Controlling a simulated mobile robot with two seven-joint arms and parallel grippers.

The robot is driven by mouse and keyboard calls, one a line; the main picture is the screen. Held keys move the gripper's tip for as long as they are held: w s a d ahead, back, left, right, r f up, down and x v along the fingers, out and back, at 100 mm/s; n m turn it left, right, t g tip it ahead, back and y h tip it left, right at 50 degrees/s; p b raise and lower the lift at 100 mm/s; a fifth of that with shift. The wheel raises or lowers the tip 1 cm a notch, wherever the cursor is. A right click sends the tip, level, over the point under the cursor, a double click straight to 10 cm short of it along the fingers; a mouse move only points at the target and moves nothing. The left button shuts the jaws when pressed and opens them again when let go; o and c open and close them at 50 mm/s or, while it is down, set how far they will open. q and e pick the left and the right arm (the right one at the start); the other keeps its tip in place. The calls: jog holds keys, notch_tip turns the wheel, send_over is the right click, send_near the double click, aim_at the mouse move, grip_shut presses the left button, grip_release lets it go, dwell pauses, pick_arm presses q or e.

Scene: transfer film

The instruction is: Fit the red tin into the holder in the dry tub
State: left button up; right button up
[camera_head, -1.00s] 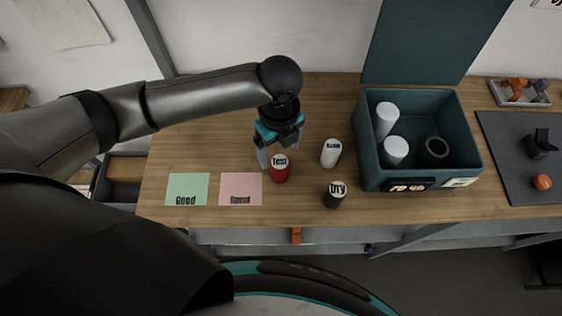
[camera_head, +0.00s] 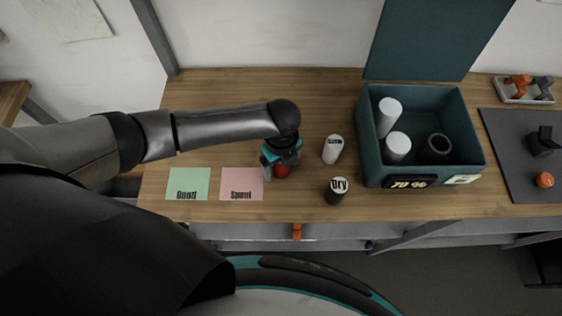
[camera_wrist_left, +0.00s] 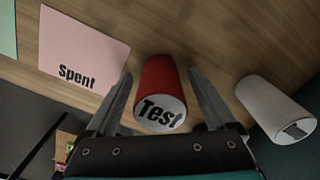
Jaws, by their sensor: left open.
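The red tin (camera_head: 282,171) stands on the wooden table, partly hidden by my left gripper (camera_head: 279,176) in the head view. In the left wrist view the red tin (camera_wrist_left: 160,95), with a white lid reading "Test", sits between the spread fingers of my left gripper (camera_wrist_left: 162,92), with gaps on both sides. The dark teal tub (camera_head: 372,170) stands at the right with a "70 %" label on its front. Inside it are two white cylinders (camera_head: 390,118) and a dark ring-shaped holder (camera_head: 438,146). My right gripper is not in view.
A white tin (camera_head: 332,150) and a black tin labelled "Dry" (camera_head: 337,191) stand between the red tin and the tub. A green card (camera_head: 188,182) and a pink card "Spent" (camera_head: 241,182) lie left. A dark mat (camera_head: 520,150) lies far right.

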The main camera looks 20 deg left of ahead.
pick_arm(q)
grip_shut()
dwell(0.8)
